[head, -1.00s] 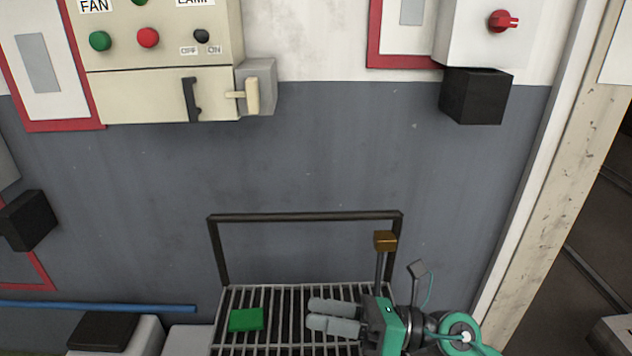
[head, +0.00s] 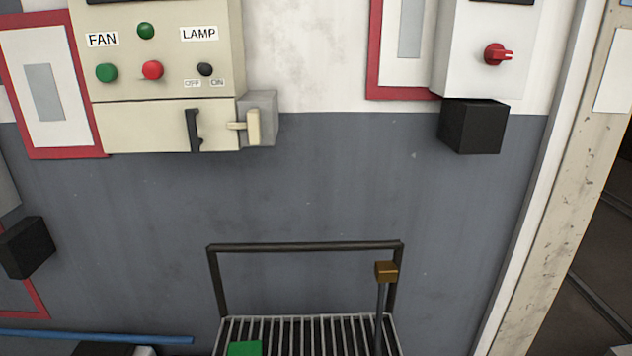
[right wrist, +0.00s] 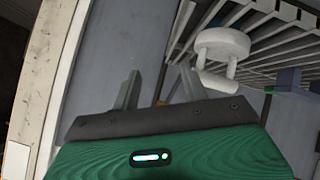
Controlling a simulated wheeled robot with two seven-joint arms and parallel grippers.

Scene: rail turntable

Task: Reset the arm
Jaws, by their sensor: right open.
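My right gripper (right wrist: 158,82) shows in the right wrist view, its two grey fingers apart with nothing between them. It is beside the slatted rack, which fills the upper right of that view. Neither of my arms shows in the head view. My left gripper is in neither current view.
The slatted rack (head: 300,330) with a dark rail (head: 300,246) holds a green block (head: 245,348). A brown-topped lever (head: 386,271) stands at its right. A FAN/LAMP control box (head: 150,75), a red-knob box (head: 490,55) and black boxes are on the wall. A doorway is at right.

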